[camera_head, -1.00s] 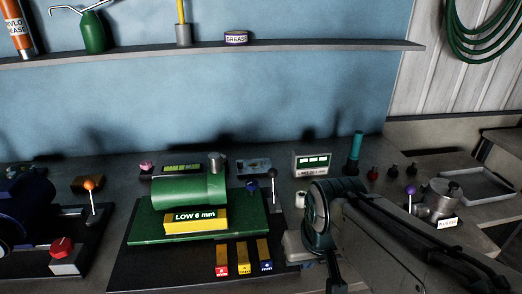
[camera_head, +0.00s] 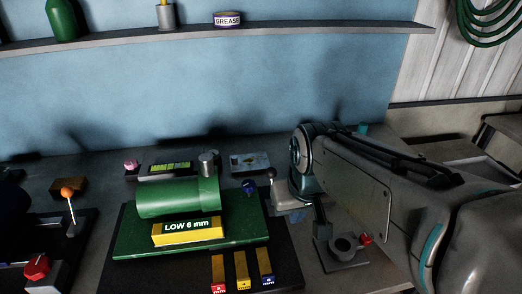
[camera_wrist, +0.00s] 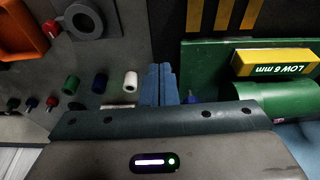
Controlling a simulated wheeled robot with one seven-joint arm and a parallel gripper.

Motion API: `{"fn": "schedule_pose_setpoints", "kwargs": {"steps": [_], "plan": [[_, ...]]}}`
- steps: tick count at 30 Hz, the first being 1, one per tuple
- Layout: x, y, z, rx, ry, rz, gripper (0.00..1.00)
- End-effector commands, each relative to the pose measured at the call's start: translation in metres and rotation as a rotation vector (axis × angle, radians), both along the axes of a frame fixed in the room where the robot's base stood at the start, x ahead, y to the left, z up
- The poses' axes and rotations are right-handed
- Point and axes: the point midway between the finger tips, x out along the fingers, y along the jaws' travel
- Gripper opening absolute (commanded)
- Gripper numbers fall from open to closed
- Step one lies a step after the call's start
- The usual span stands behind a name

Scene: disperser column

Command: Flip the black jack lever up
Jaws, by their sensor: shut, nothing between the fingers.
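The black jack lever shows its dark knob (camera_head: 271,172) just right of the green machine in the head view, on a short shaft. Its lower part is hidden by my gripper, and I cannot make the lever out in the wrist view. My gripper (camera_wrist: 158,72) is shut and empty, its two blue-grey fingers together. It also shows in the head view (camera_head: 277,208), close beside the lever; I cannot tell whether they touch. A blue knob (camera_wrist: 192,98) sits just right of the fingers in the wrist view.
The green machine (camera_head: 180,197) with a yellow LOW 6 mm block (camera_head: 186,231) stands to the left. Several yellow gauge blocks (camera_head: 242,270) lie in front. A grey ring fixture (camera_head: 343,246) and a red knob (camera_head: 366,239) stand to the right. A shelf (camera_head: 300,34) runs above.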

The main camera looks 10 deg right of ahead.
Motion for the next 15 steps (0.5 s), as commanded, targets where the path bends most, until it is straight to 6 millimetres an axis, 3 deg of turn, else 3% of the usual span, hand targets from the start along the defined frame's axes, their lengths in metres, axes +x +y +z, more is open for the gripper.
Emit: {"fn": "schedule_pose_setpoints", "kwargs": {"steps": [6, 15], "plan": [[0.091, 0.003, 0.029, -0.001, 0.026, 0.038, 0.00], [0.206, 0.007, 0.042, 0.009, 0.055, 0.095, 0.00]]}}
